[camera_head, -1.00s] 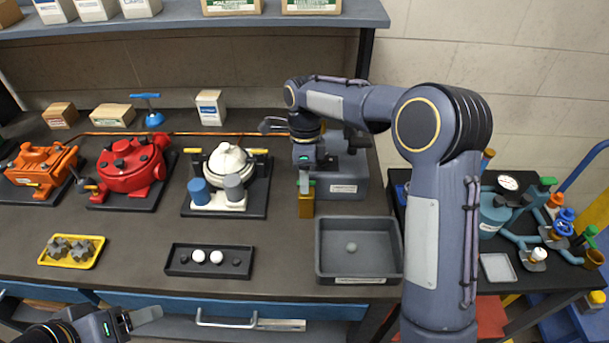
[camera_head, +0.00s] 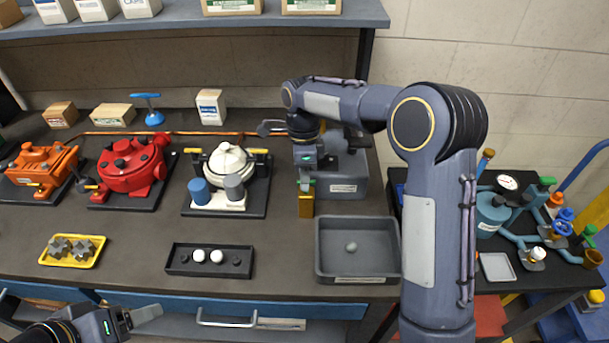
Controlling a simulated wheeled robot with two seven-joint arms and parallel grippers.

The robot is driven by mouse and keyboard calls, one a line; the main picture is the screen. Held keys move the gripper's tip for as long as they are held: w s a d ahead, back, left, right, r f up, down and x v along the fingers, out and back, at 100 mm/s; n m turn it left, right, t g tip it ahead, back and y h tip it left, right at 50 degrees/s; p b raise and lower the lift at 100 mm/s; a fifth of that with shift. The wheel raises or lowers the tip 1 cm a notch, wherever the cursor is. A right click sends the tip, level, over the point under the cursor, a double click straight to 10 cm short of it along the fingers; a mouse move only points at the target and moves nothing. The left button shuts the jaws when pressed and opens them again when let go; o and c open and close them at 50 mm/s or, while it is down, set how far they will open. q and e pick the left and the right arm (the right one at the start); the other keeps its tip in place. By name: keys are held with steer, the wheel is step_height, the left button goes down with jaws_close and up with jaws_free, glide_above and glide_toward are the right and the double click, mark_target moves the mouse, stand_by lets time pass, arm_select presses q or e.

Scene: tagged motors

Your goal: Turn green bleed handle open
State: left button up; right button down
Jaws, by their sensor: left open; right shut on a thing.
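My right gripper (camera_head: 305,178) points down at the right part of the bench. It is shut on a small green handle (camera_head: 311,184) above an upright brass-coloured block (camera_head: 306,205). The fingers hide most of the handle, so its exact angle cannot be told. The block stands in front of a grey box-shaped unit (camera_head: 343,187) with a pale label. My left gripper (camera_head: 148,318) is open and empty at the lower left, in front of the bench edge.
A grey tray (camera_head: 357,277) with a small ball lies in front of the brass block. A white motor (camera_head: 225,165) on a black base stands to the left, with red (camera_head: 130,170) and orange (camera_head: 42,168) motors beyond. A pipe rig (camera_head: 520,238) stands on the right table.

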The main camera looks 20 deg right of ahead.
steer(key=n+p, duration=0.1)
steer(key=n, duration=0.2)
steer(key=shift+s+a+r+h, duration=0.1)
steer(key=shift+h, duration=0.2)
steer(key=n, duration=0.5)
steer(key=shift+s+h, duration=0.1)
steer(key=shift+h, duration=0.3)
steer(key=n, duration=0.4)
steer(key=shift+s+t+h, duration=0.1)
steer(key=shift+t+h, duration=0.3)
steer(key=n+b, duration=0.1)
steer(key=n, duration=0.3)
steer(key=shift+s+n+t, duration=0.1)
steer(key=shift+n+t, duration=0.2)
steer(key=shift+t, duration=0.1)
steer(key=c, duration=1.5)
jaws_free()
steer(key=shift+o, duration=0.2)
